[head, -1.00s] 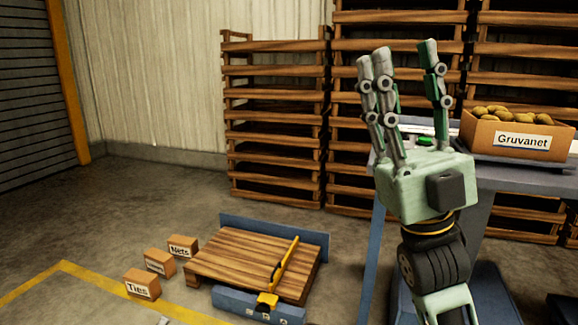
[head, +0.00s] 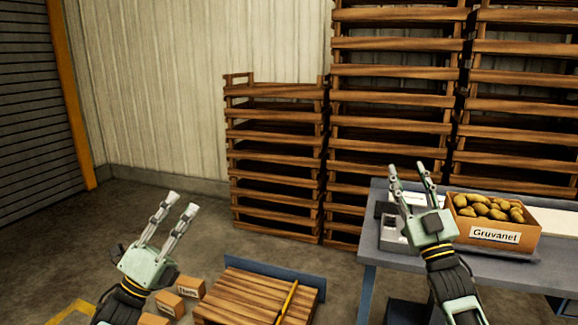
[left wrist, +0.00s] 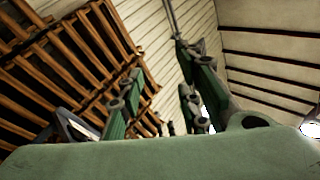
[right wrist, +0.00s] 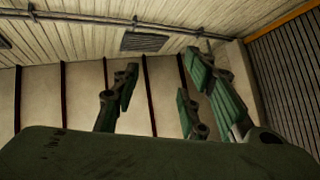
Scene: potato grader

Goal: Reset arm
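My left gripper (head: 172,218) is raised at the lower left of the head view, fingers pointing up and to the right. It is above the small boxes on the floor. In the left wrist view its fingers (left wrist: 155,95) stand apart with nothing between them. My right gripper (head: 410,178) is raised in front of the grey table, fingers pointing up. In the right wrist view its fingers (right wrist: 160,95) are spread and empty. Both grippers are open.
A grey table (head: 375,244) at the right carries a box labelled Gruvanet (head: 495,236) with potatoes (head: 488,207). A wooden platform (head: 250,297) and small boxes (head: 190,286) are on the floor. Pallet stacks (head: 275,160) stand behind. The floor at left is free.

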